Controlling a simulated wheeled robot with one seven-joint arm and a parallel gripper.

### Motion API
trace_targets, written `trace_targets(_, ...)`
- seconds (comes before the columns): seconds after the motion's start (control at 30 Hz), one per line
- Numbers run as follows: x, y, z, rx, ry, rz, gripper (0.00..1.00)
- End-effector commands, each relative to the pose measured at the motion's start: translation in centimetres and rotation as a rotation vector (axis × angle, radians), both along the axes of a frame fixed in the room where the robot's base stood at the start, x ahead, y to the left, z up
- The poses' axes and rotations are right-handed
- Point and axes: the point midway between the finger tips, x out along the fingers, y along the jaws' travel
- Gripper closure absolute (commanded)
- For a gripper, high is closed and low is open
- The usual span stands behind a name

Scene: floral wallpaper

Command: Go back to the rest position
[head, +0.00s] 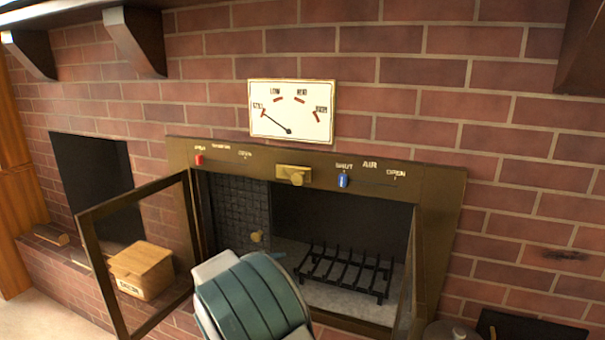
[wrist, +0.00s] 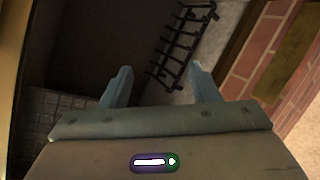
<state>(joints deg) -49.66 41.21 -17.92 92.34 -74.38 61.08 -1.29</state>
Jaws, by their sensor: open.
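My gripper (wrist: 160,85) is open and empty in the wrist view, its two blue-grey fingers apart. It points into the brass-framed fireplace (head: 450,215), toward the black grate (head: 345,270) on the pale firebox floor. The grate also shows beyond the fingers in the wrist view (wrist: 180,45), apart from them. In the head view my green and white wrist is in front of the opening and hides the lower left of it. Most of the gripper is hidden there.
The left glass door (head: 135,250) stands open toward the room; the right door (head: 405,285) is also swung out. A wooden box (head: 141,270) sits on the left ledge. A red slider (head: 199,160), blue slider (head: 343,181) and dial (head: 291,110) are above. A dark lidded pot (head: 452,331) is lower right.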

Motion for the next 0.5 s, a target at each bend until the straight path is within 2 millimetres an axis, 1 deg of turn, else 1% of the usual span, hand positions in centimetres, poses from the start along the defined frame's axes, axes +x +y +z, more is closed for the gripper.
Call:
trace_targets(0.03, -0.6, -2.6, 2.6, 0.060, 0.014, -0.061, 0.45)
trace_targets(0.07, -1.2, -3.9, 3.5, 0.097, 0.024, -0.096, 0.45)
trace_targets(0.1, -2.0, -5.8, 4.7, 0.149, 0.037, -0.145, 0.45)
trace_targets(0.17, -3.5, -8.4, 6.3, 0.229, 0.056, -0.219, 0.45)
trace_targets(0.2, -4.5, -9.9, 7.4, 0.285, 0.067, -0.265, 0.45)
trace_targets(0.27, -6.2, -12.0, 8.9, 0.365, 0.081, -0.335, 0.45)
trace_targets(0.3, -7.4, -13.3, 10.0, 0.418, 0.087, -0.380, 0.45)
trace_targets(0.37, -9.4, -15.1, 11.5, 0.496, 0.097, -0.444, 0.45)
trace_targets(0.4, -10.7, -16.1, 12.4, 0.550, 0.100, -0.487, 0.45)
trace_targets(0.47, -12.6, -17.5, 13.9, 0.630, 0.103, -0.548, 0.45)
trace_targets(0.5, -14.0, -18.3, 14.9, 0.681, 0.104, -0.589, 0.45)
